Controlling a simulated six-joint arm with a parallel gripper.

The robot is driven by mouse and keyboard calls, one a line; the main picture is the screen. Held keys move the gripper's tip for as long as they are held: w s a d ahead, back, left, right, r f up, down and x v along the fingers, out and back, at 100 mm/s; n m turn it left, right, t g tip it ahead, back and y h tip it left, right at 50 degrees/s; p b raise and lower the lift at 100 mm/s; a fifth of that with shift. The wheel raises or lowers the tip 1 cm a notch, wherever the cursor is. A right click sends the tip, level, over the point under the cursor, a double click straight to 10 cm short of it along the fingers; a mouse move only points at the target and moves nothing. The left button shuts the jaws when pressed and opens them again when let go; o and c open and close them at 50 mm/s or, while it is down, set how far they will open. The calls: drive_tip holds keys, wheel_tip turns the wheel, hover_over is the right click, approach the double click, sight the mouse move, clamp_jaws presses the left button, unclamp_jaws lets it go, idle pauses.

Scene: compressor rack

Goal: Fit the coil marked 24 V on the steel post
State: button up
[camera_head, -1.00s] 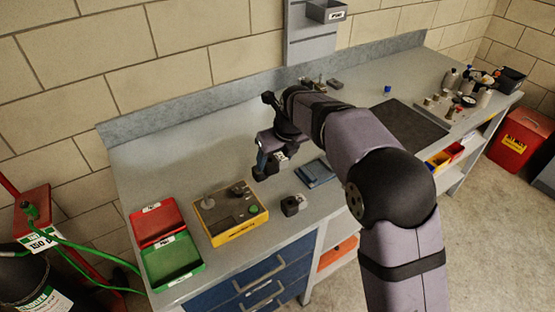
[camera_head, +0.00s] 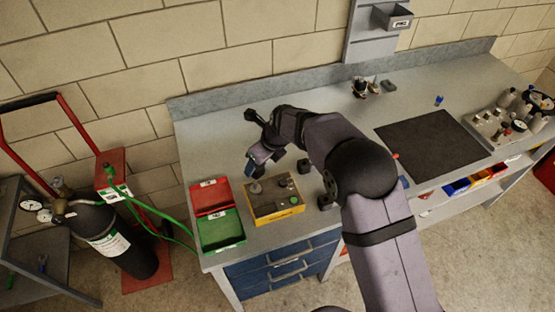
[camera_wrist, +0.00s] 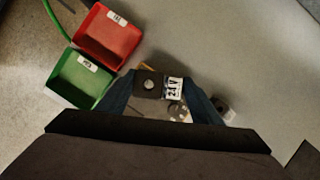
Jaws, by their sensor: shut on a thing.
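My gripper (camera_wrist: 160,100) is shut on the dark coil (camera_wrist: 148,84), whose white label reads 24 V in the wrist view. In the head view my gripper (camera_head: 257,164) is above the back left of a yellow-sided fixture (camera_head: 280,214); the coil there is too small to make out clearly. A grey post on a round base (camera_head: 256,188) stands at the fixture's left, below my gripper and apart from it. In the wrist view the coil and jaws hide much of the fixture.
A red tray (camera_head: 210,194) and a green tray (camera_head: 221,231) lie left of the fixture. A dark block (camera_head: 324,202) stands just right of it. A dark mat (camera_head: 430,140) lies further right. A gas cylinder (camera_head: 115,240) stands on the floor at left.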

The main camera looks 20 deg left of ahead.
drive_tip(key=shift+w+a+r+n+g, duration=0.1)
drive_tip(key=shift+a+r+n+g, duration=0.2)
drive_tip(key=shift+a+r+n, duration=0.35)
drive_tip(key=shift+s+n, duration=0.2)
drive_tip(key=shift+n, duration=0.45)
drive_tip(key=shift+s+r+n+g, duration=0.1)
drive_tip(key=shift+s+n+g, duration=0.2)
drive_tip(key=shift+n+g, duration=0.45)
drive_tip(key=shift+n, duration=0.75)
drive_tip(key=shift+f+b, duration=2)
drive_tip(key=shift+b, duration=0.05)
drive_tip(key=shift+f, duration=0.75)
drive_tip(key=shift+f+b, duration=0.65)
drive_tip(key=shift+f, duration=0.6)
